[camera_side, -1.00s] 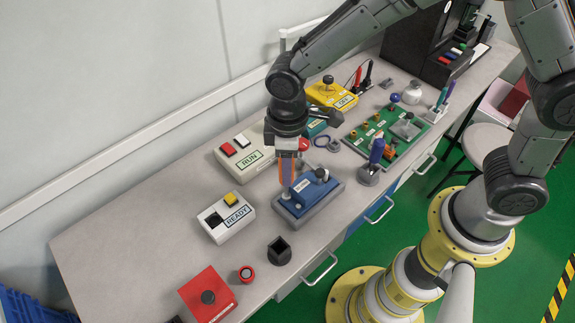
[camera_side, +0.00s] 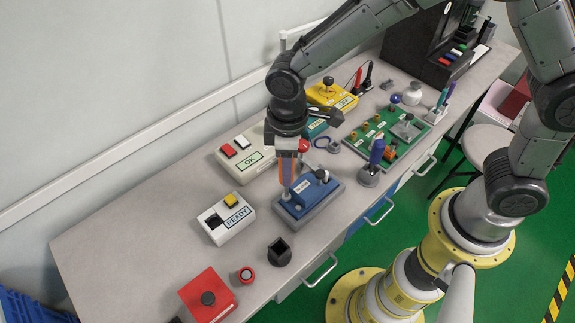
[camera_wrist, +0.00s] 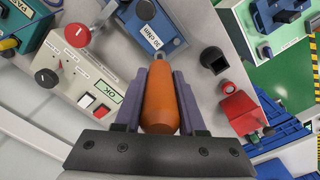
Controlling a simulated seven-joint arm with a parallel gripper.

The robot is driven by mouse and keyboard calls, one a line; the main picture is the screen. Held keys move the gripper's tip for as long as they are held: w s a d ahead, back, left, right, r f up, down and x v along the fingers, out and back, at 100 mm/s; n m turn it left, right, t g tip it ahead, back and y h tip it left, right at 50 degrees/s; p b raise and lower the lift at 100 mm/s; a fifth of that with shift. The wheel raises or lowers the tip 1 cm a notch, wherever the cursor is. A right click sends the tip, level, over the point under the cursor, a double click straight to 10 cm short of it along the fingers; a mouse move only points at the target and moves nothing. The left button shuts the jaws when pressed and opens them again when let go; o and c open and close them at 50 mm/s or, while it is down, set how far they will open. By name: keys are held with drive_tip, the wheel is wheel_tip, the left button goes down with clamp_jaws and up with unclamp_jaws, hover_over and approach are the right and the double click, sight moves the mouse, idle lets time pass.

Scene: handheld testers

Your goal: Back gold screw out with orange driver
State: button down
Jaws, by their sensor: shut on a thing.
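My gripper (camera_side: 286,172) is shut on the orange driver and holds it upright, tip down, over the left end of a blue block (camera_side: 318,190). In the wrist view the orange handle (camera_wrist: 161,100) sits between both fingers, and the blue block (camera_wrist: 146,12) with a white label lies beyond its narrow end. I cannot tell whether the driver's tip touches anything, and no gold screw shows under it. Small gold-coloured parts (camera_side: 379,134) stand on the green board (camera_side: 398,150), too small to identify.
A white box (camera_side: 243,160) reading OK stands behind the gripper, and a READY box (camera_side: 226,218) stands to its left. A black square cup (camera_side: 279,251), a red box (camera_side: 208,295) and a purple-handled tool (camera_side: 376,152) in a stand are nearby.

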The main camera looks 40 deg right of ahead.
drive_tip(key=shift+s, duration=0.1)
drive_tip(key=shift+r, duration=3.05)
